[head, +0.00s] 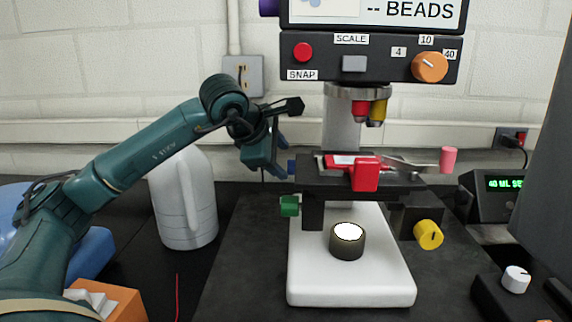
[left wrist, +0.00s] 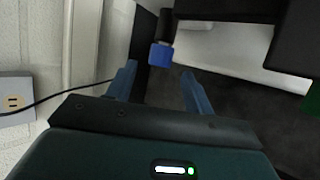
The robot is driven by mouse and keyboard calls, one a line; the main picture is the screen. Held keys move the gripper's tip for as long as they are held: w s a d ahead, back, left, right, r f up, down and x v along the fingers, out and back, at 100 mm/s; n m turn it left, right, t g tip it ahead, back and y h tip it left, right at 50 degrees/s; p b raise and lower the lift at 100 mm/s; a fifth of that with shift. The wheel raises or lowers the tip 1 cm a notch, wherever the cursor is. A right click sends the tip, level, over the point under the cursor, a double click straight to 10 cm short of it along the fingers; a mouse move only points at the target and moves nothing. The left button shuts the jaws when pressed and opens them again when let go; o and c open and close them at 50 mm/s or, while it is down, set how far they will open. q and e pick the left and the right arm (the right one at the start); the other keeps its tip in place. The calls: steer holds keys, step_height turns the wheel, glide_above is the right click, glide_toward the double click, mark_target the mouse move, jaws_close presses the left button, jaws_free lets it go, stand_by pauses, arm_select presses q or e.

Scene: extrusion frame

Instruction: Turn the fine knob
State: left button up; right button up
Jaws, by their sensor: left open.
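No knob is labelled fine in these views. A small blue knob (head: 291,167) sticks out on a dark shaft at the left of the microscope stage. It also shows in the left wrist view (left wrist: 161,54), between and just beyond the fingertips, apart from both. My left gripper (head: 278,160) is open and empty just left of this knob; its fingers also show in the left wrist view (left wrist: 159,75). A green knob (head: 289,206) sits lower on the left side, and a yellow knob (head: 428,235) with a dark mark on the right. My right gripper is not in view.
The microscope's white base (head: 350,290) stands on a black mat. A red clip (head: 365,175) and a pink-ended lever (head: 449,159) are on the stage. A white jug (head: 184,200) stands behind my left arm. An orange knob (head: 429,67) is on the upper panel.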

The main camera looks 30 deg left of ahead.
arm_select(q)
steer(key=v, duration=0.9)
steer(key=shift+s+r, duration=0.15)
stand_by(2.4)
